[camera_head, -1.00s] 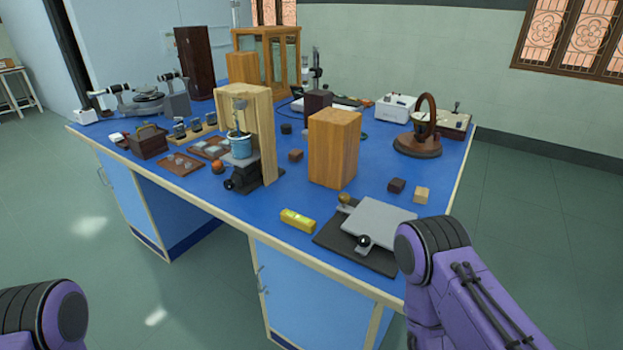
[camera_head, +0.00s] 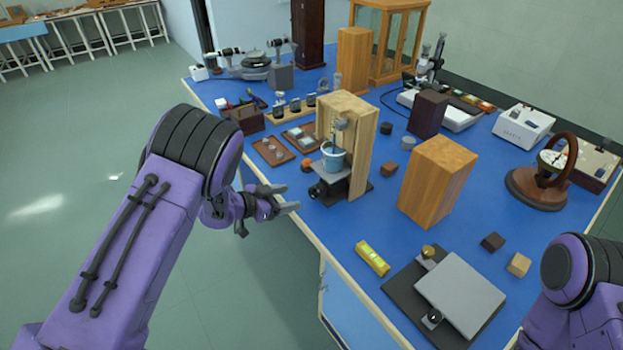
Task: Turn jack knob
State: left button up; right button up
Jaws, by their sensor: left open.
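A small jack (camera_head: 334,186) stands in an open wooden frame (camera_head: 361,145) near the left edge of the blue bench. A round black knob (camera_head: 314,191) sticks out at its front left. A light blue cup (camera_head: 334,160) stands on the jack's top plate. My left gripper (camera_head: 289,199) is open and empty, just left of the knob and apart from it, at the bench edge. Its fingers point right, towards the knob. My right arm shows at the lower right, but its gripper is out of view.
An orange ball (camera_head: 307,165) and shallow brown trays (camera_head: 272,152) lie left of the frame. A yellow level (camera_head: 373,258) and a grey plate (camera_head: 460,293) on a black base lie in front. A tall wooden block (camera_head: 437,182) stands right.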

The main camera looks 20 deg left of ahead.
aim_at(311, 194)
pick_arm(q)
jog(key=x, duration=0.2)
jog(key=shift+w+d+p, duration=0.1)
jog(key=shift+d+p, duration=0.25)
jog(key=x, duration=0.3)
jog(key=a+x, duration=0.1)
jog(key=x, duration=0.1)
jog(key=shift+w+d+f+p, duration=0.1)
jog(key=shift+w+f+p, duration=0.05)
jog(key=shift+f+p, duration=0.2)
jog(key=shift+w+d+f, duration=0.2)
jog(key=shift+w+d, duration=0.1)
jog(key=shift+d, duration=0.05)
pick_arm(e)
jog(key=shift+s+r, duration=0.3)
jog(key=shift+r, duration=0.5)
pick_arm(q)
jog(key=c, duration=1)
